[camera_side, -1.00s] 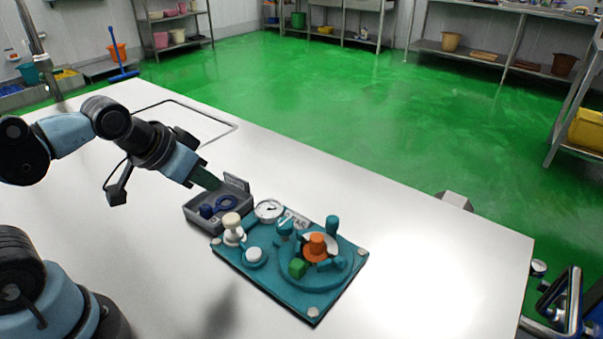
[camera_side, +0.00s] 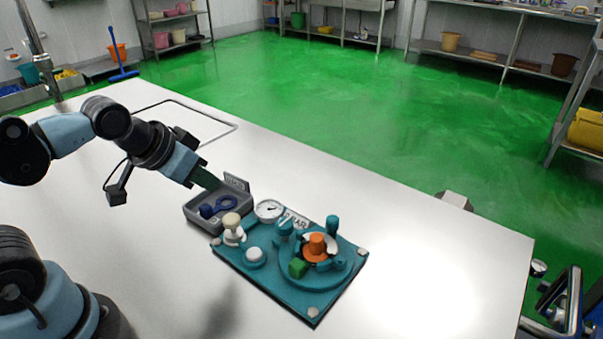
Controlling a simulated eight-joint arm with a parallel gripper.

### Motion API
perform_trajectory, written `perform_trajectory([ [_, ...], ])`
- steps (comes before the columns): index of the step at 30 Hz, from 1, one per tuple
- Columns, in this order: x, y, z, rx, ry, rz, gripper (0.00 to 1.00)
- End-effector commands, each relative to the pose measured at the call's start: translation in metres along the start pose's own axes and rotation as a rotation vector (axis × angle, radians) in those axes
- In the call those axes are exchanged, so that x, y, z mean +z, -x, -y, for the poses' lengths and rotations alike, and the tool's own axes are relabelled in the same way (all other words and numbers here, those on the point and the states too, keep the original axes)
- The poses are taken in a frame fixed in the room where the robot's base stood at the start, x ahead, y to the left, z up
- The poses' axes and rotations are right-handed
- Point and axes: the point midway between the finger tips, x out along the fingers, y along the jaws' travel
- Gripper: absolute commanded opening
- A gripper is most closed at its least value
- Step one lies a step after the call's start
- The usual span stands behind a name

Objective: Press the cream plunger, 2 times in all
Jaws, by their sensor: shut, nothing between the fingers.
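The cream plunger (camera_side: 232,226) stands upright at the left corner of the teal base plate (camera_side: 284,292), with its rounded knob on top. My gripper (camera_side: 212,183) is shut and empty. In the picture it is above and left of the plunger, over the back of the grey tray, and apart from the plunger. How high it hangs above the tray is hard to tell.
The grey tray (camera_side: 192,222) holds dark blue parts (camera_side: 224,204). The steel table (camera_side: 430,270) is clear to the right.

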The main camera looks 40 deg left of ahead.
Motion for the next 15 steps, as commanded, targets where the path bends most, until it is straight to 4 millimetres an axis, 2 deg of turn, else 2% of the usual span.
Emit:
perform_trajectory([
  [5,-0.004,0.003,-0.004,-0.017,-0.106,-0.019,0.00],
  [12,-0.024,0.017,-0.021,-0.094,-0.536,-0.105,0.00],
  [15,-0.030,0.022,-0.026,-0.118,-0.654,-0.132,0.00],
])
